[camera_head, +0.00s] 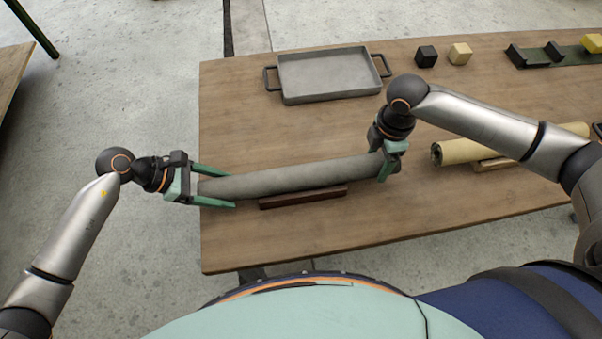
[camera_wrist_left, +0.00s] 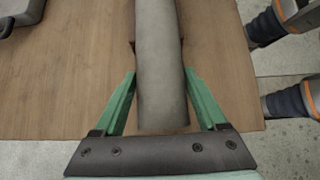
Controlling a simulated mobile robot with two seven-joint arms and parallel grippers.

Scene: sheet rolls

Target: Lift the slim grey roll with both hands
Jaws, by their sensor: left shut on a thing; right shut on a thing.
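The slim grey roll (camera_head: 290,178) lies across the front of the wooden table, its right end a little farther back than its left. My left gripper (camera_head: 216,188) is shut around its left end. In the left wrist view the grey roll (camera_wrist_left: 160,70) runs between the two green fingers of my left gripper (camera_wrist_left: 163,92). My right gripper (camera_head: 388,170) is shut on the roll's right end from above; its fingertips are partly hidden. A dark reddish-brown wooden rest (camera_head: 303,197) shows along the roll's front side. I cannot tell whether the roll touches it.
A grey metal tray (camera_head: 325,75) with two handles stands behind the roll on the table (camera_head: 240,120). A cream roll (camera_head: 465,150) lies at right on a light rest, partly behind my right arm. A black cube (camera_head: 426,56) and a tan cube (camera_head: 460,54) stand at the back.

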